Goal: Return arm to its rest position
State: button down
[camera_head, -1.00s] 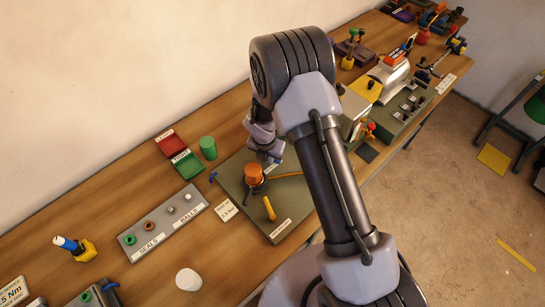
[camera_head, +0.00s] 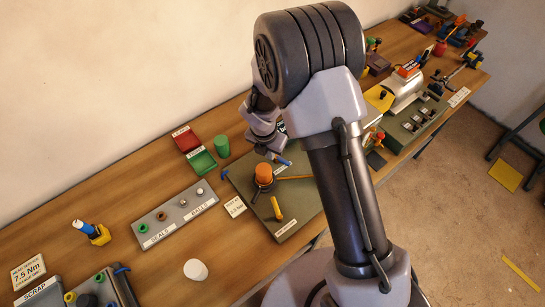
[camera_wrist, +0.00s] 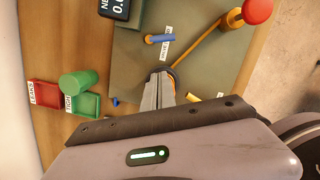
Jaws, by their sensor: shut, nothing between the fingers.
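My arm is raised and bent over the wooden bench in the head view, its upper links filling the middle. My gripper shows in the wrist view (camera_wrist: 158,90), its two fingers together with nothing between them. It points down toward the grey-green fixture plate (camera_wrist: 200,55). In the head view the arm's wrist hides most of the gripper. An orange cylinder (camera_head: 263,173) stands on the plate close by, with an orange-handled bar (camera_wrist: 207,40) running from it. In the wrist view the fingers largely cover the cylinder; I cannot tell the gap between them.
A red tray (camera_head: 186,139), green tray (camera_head: 203,162) and green cylinder (camera_head: 222,147) stand behind the plate. A seals-and-balls block (camera_head: 178,217) and white cup (camera_head: 195,269) are at left. Further fixtures, including a white machine (camera_head: 406,92), stand at right.

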jog(key=shift+s+r, duration=0.1)
jog(key=shift+r, duration=0.4)
